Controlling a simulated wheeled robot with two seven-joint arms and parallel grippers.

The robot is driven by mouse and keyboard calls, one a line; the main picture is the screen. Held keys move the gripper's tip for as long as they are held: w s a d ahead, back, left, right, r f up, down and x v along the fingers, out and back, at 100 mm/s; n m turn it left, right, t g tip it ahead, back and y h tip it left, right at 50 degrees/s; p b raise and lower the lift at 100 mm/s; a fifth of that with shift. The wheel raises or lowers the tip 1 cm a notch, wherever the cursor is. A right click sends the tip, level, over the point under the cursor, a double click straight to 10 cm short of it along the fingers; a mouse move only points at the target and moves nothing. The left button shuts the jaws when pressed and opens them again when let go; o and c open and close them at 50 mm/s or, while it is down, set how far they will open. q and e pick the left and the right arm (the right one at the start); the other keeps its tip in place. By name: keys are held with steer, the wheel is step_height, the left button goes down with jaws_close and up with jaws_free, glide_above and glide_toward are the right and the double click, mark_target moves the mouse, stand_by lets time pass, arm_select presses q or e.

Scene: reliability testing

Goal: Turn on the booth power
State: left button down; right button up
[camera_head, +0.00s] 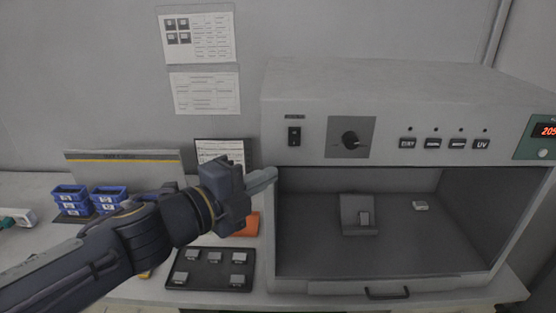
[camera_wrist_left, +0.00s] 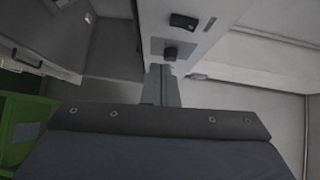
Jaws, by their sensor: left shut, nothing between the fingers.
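The grey booth (camera_head: 400,98) stands at the right with an open front. A small black rocker switch (camera_head: 293,136) is at the left of its front panel, under a small label. It also shows as a dark block in the left wrist view (camera_wrist_left: 184,22). My left gripper (camera_head: 274,173) is shut and empty, its fingertips just below and left of the switch, near the booth's left front edge. In the left wrist view its shut fingers (camera_wrist_left: 161,71) point toward the panel. I cannot tell whether they touch it. My right gripper is not in view.
A black knob (camera_head: 350,139) sits right of the switch, then several buttons (camera_head: 433,144) and a red display (camera_head: 548,131). A black tray (camera_head: 209,283) with small parts lies below my left arm. Blue bins (camera_head: 72,199) stand at left. A grey stand (camera_head: 358,212) is inside the booth.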

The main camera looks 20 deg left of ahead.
arm_select(q)
steer(key=v, duration=0.1)
steer(key=p+v, duration=0.1)
steer(key=v, duration=0.2)
steer(key=shift+s+a+f, duration=0.15)
steer(key=shift+s+f, duration=0.15)
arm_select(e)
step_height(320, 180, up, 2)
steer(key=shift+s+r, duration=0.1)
arm_select(q)
steer(key=shift+a, duration=0.1)
steer(key=s+a+f+n+g+y, duration=0.2)
steer(key=a+f+n+y, duration=0.75)
steer(key=n, duration=0.75)
steer(key=s+d+f+n+g+h, duration=0.5)
steer(key=s+d+f+n+g, duration=0.2)
steer(key=s, duration=0.4)
step_height(320, 180, down, 2)
steer(key=shift+s+f+n+g, duration=0.2)
steer(key=shift+n+g, duration=0.1)
steer(key=shift+n, duration=0.2)
